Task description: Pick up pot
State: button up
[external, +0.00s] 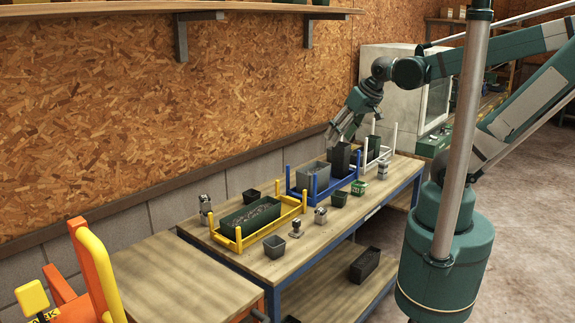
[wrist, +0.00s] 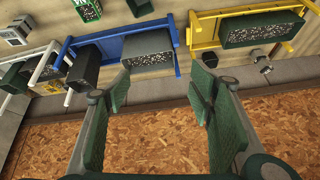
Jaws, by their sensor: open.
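Several pots are in view, and I cannot tell which one the task means. In the external view, a tall black pot (external: 339,160) and a grey soil-filled planter (external: 313,176) stand in the blue rack (external: 327,190). Small loose pots stand on the table: a dark one (external: 251,196), a grey one (external: 274,246), a dark green one (external: 340,198) and a labelled green one (external: 358,188). My gripper (external: 332,142) is above the blue rack's back side. In the wrist view, my gripper (wrist: 160,85) is open and empty, with the grey planter (wrist: 149,50) beyond its fingertips.
A yellow rack (external: 243,238) holds a long dark green planter (external: 250,217). A white rack (external: 383,158) holds a dark green pot (external: 373,147). Metal fittings (external: 320,216) stand along the table. The chipboard wall (external: 150,120) rises close behind. A black planter (external: 364,265) lies on the lower shelf.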

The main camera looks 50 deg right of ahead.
notch_tip(320, 180, down, 9)
jog(key=w+m+g+b, duration=0.2)
jog(key=m+g, duration=0.1)
jog(key=m, duration=0.3)
jog(key=m+g+h+b, duration=0.1)
jog(key=m+g+h, duration=0.15)
jog(key=m, duration=0.55)
send_near(339, 194)
jog(key=shift+s+a+f+y, duration=0.35)
jog(key=shift+s+a+y, duration=0.15)
jog(key=shift+a, duration=0.15)
jog(key=shift+f, duration=0.1)
jog(key=shift+d+f+b, duration=0.2)
jog(key=shift+f+b, duration=0.2)
jog(key=shift+f, duration=0.8)
jog(key=shift+d+f+b, duration=0.25)
jog(key=shift+f+b, duration=0.05)
jog(key=shift+f, duration=1)
jog(key=shift+d+f+b, duration=0.2)
jog(key=shift+f+b, duration=0.05)
jog(key=shift+f, duration=1)
jog(key=shift+c, duration=0.2)
